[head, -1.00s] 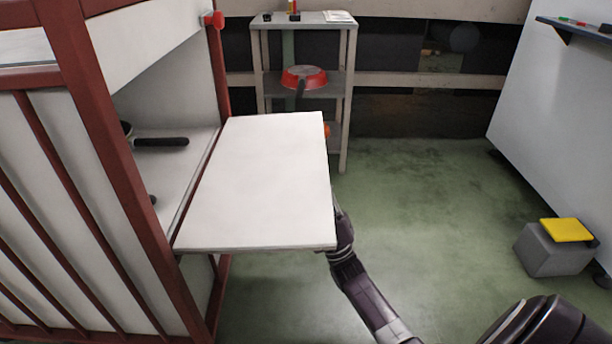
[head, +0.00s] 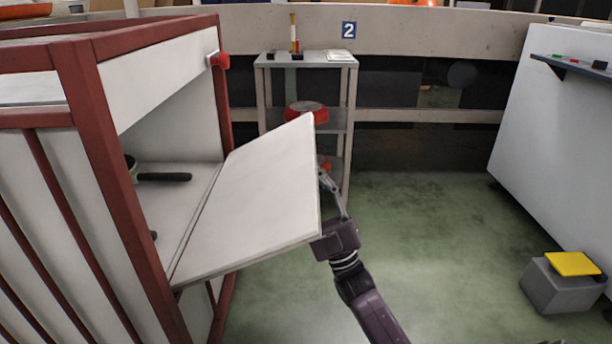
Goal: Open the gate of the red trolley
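The red trolley (head: 88,120) stands at the left, with a red frame and white panels. Its white gate (head: 255,195) is folded outward from its lower edge and slopes upward, its outer edge higher than the hinge side. My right gripper (head: 327,184) is at the gate's outer edge, partly hidden behind it. The fingers are at the edge, but I cannot tell whether they grip it. A red latch-like block (head: 219,60) sits on the far post. My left gripper is not in view.
A dark-handled pan (head: 160,176) lies inside the trolley. A grey box with a yellow top (head: 572,263) stands at the right. The green floor between is clear.

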